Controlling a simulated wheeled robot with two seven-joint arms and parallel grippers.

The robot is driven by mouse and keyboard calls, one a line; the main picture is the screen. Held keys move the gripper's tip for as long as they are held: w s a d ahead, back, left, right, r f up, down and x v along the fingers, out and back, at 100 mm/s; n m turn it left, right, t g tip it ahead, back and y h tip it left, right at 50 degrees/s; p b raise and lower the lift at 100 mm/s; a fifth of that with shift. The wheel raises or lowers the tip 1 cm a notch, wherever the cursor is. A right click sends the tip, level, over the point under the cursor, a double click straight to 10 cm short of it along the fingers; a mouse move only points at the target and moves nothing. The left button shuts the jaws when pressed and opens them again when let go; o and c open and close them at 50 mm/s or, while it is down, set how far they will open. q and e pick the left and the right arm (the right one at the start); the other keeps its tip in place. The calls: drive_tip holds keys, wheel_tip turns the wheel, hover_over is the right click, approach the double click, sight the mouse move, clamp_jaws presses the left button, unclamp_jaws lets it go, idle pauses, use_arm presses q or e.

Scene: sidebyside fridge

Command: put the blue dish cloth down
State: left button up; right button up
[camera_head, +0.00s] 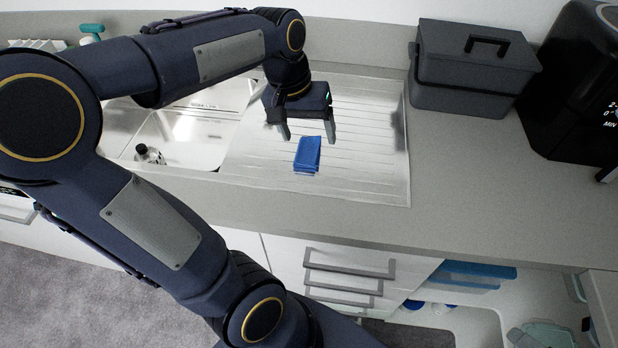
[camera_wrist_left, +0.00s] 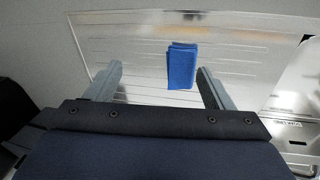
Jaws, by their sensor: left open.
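The blue dish cloth (camera_head: 307,154) is folded and lies on the ribbed metal drainboard (camera_head: 370,150) beside the sink basin. My left gripper (camera_head: 308,140) is open, its two fingers pointing down above and just behind the cloth. In the left wrist view the cloth (camera_wrist_left: 182,65) shows beyond the fingertips, nearer the right finger, with nothing between the fingers of the left gripper (camera_wrist_left: 160,78). The fingers look apart from the cloth.
The sink basin (camera_head: 190,135) with a dark drain fitting lies left of the drainboard. A grey toolbox (camera_head: 470,75) and a black appliance (camera_head: 580,90) stand on the counter to the right. The counter (camera_head: 460,200) right of the drainboard is clear.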

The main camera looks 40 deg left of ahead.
use_arm(q)
drive_tip(key=s+d+f+m+t+h, duration=0.2)
drive_tip(key=s+d+f+t, duration=0.1)
drive_tip(key=s+d, duration=0.7)
drive_tip(key=shift+s+d+m+t, duration=0.15)
drive_tip(key=shift+s+m+t, duration=0.25)
drive_tip(key=shift+s, duration=0.75)
